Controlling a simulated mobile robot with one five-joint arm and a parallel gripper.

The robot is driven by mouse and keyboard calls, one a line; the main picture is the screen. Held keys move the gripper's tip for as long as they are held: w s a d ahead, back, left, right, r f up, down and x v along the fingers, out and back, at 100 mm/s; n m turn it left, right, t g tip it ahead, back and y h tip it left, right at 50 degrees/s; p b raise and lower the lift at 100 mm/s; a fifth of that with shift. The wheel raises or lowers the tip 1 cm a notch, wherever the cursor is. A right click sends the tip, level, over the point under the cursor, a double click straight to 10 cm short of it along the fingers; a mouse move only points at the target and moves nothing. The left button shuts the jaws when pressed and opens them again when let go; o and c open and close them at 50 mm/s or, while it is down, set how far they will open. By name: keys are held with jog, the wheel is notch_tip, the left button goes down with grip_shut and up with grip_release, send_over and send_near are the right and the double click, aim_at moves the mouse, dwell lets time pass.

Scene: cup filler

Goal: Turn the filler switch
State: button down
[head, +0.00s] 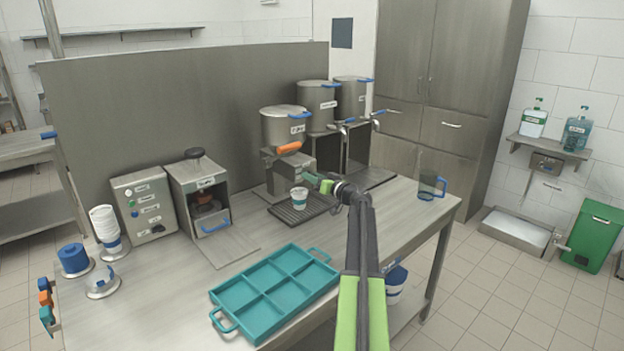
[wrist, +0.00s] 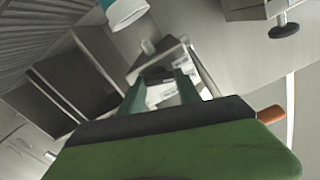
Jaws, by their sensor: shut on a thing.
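The filler (head: 291,172) is a grey machine with a labelled steel pot (head: 285,128) on top and an orange handle (head: 289,147) on its front. A white cup with a teal band (head: 299,198) stands upright on the drip tray below; it also shows in the wrist view (wrist: 125,10). My gripper (head: 313,179) reaches to the right side of the filler, just above and right of the cup. In the wrist view, my gripper (wrist: 160,78) is shut on a small dark part between its fingertips, which looks like the filler switch (wrist: 157,72). Most of that part is hidden.
Two more steel pots with taps (head: 318,100) stand behind to the right. A teal divided tray (head: 272,290) lies at the front. Stacked cups (head: 104,222) and a small machine (head: 203,195) are at left.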

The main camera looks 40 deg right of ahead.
jog(key=m, duration=0.5)
jog(key=shift+w, duration=0.1)
jog(key=shift+m, duration=0.3)
dwell(0.4)
jog(key=c, duration=0.8)
grip_release()
jog(key=shift+c, duration=0.2)
jog(key=s+a, duration=0.1)
jog(key=s, duration=1.6)
jog(key=shift+s, duration=0.2)
